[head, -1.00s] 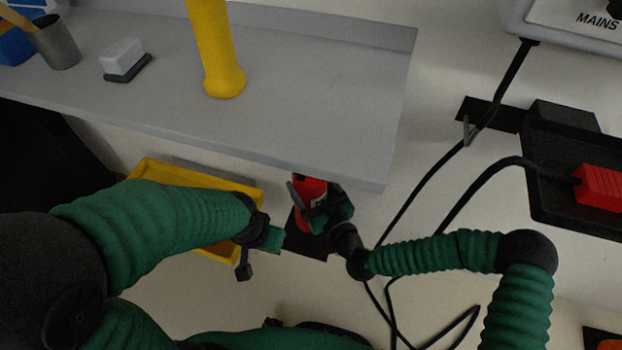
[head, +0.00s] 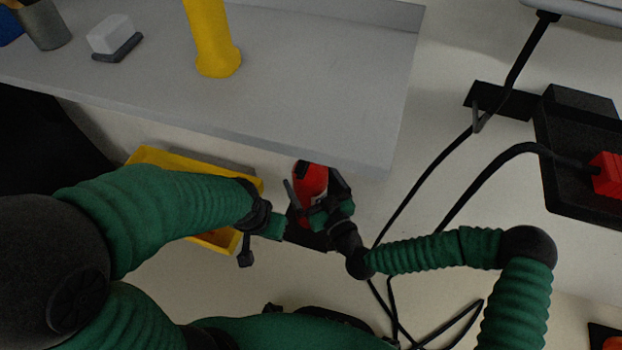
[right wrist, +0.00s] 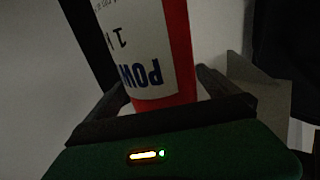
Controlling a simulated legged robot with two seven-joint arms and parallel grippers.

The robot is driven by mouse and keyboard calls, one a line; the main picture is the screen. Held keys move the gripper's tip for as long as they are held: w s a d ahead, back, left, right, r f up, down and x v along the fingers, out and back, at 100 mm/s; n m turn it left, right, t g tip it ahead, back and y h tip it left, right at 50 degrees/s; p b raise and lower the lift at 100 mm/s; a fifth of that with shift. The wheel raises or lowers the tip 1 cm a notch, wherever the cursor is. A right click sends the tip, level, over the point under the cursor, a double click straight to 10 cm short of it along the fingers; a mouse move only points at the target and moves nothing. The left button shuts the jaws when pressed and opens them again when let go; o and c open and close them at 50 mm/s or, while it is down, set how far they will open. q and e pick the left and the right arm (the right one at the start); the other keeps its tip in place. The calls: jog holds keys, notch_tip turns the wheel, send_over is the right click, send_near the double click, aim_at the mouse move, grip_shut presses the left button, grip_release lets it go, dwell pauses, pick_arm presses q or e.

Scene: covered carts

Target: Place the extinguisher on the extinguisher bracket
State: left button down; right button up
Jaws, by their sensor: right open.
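The red extinguisher (head: 312,178) is near the front edge of the grey table, with its lower part hidden by my right gripper. In the right wrist view its red body with a white label (right wrist: 143,45) stands between the dark jaws. My right gripper (head: 322,203) is open around it; I cannot tell whether either jaw touches it. My left gripper (head: 258,230) is to the left, apart from the extinguisher; its jaw opening is unclear. A dark plate (head: 303,237) shows below the extinguisher; I cannot tell if it is the bracket.
The grey table (head: 300,110) bears a yellow post (head: 212,40), a white-topped block (head: 112,36) and a grey cup (head: 46,26). A yellow bin (head: 165,160) is under its edge. Black cables (head: 402,213) hang on the right near a dark box with a red plug (head: 608,175).

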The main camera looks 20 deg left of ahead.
jog(key=p+v, duration=0.4)
jog(key=v, duration=0.8)
